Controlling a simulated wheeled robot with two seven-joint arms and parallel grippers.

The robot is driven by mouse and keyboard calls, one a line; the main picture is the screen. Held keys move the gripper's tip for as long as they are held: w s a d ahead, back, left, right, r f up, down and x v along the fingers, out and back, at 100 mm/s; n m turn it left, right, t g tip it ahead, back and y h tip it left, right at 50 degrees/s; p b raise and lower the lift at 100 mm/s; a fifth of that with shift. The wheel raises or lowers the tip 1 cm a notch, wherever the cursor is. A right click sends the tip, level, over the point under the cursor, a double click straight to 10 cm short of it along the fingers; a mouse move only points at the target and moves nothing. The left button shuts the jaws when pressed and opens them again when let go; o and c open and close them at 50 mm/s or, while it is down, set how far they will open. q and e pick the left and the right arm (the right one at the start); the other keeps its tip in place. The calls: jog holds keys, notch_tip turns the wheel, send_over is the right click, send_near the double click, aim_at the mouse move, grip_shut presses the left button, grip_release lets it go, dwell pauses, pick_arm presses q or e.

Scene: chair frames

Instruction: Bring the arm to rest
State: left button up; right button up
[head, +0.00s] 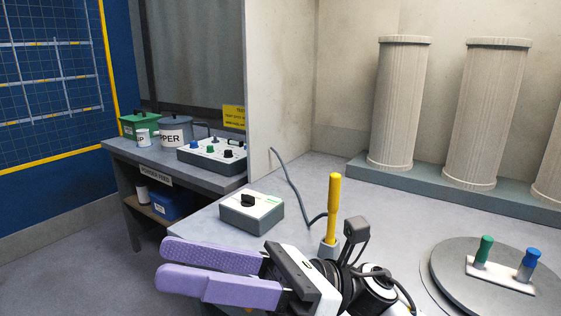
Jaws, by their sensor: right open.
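My right gripper (163,263) is in the lower middle of the head view, with two long purple fingers pointing left. The fingers are apart and nothing shows between them. Its wrist and camera are at the bottom edge, in front of the grey table's near edge (225,225). My left gripper is not in view.
A grey box with a black knob (252,210) and a yellow upright handle (333,205) stand close beyond the gripper. A round plate (450,270) with green and blue pegs is at right. Fluted columns (398,105) stand behind. A side bench (215,180) holds containers and a control box.

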jog(key=w+d+f+m+t+h, duration=0.3)
jog(key=w+d+f+m+t, duration=0.3)
jog(key=m+t, duration=0.7)
jog(key=w+d+f+m+t+h, duration=0.35)
jog(key=w+f+m+t, duration=0.4)
jog(key=m, duration=1.05)
jog(key=s+d+f+m+t+h, duration=0.2)
jog(key=d+f+m+h, duration=0.3)
jog(key=f+m+h, duration=0.5)
jog(key=s+d+f+m+g+h, duration=0.1)
jog(key=s+d+f+m+g, duration=0.3)
jog(key=s+f, duration=0.6)
jog(key=s+d+f+m+g+h, duration=0.2)
jog(key=s+f, duration=0.7)
jog(key=f, duration=0.9)
jog(key=d+m+g, duration=0.2)
jog(key=d+m, duration=0.2)
jog(key=m, duration=0.1)
jog(key=shift+s+d, duration=0.4)
